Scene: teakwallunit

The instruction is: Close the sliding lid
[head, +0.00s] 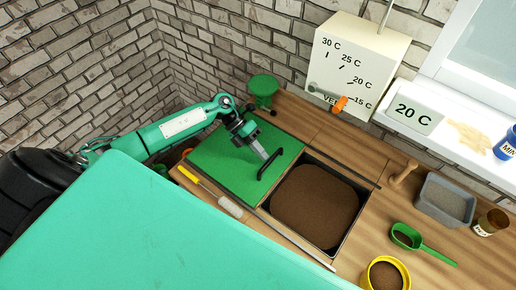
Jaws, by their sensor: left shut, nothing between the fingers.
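The sliding lid is a flat green panel (225,172) with a dark bar handle on its right part. It lies to the left of an open rectangular bin (313,206) filled with brown soil, and the soil is uncovered. Thin dark rails run along the bin's front and back edges. My left gripper (264,157) is shut and empty, over the lid just by the upper part of the handle (270,167). I cannot tell whether it touches the handle. My right gripper is not in view.
A yellow-handled tool (203,185) lies along the front left. To the right are a green scoop (407,237), a yellow pot (385,274), a grey tray (444,200) and a small jar (490,222). A white temperature box (358,65) stands behind, by a brick wall.

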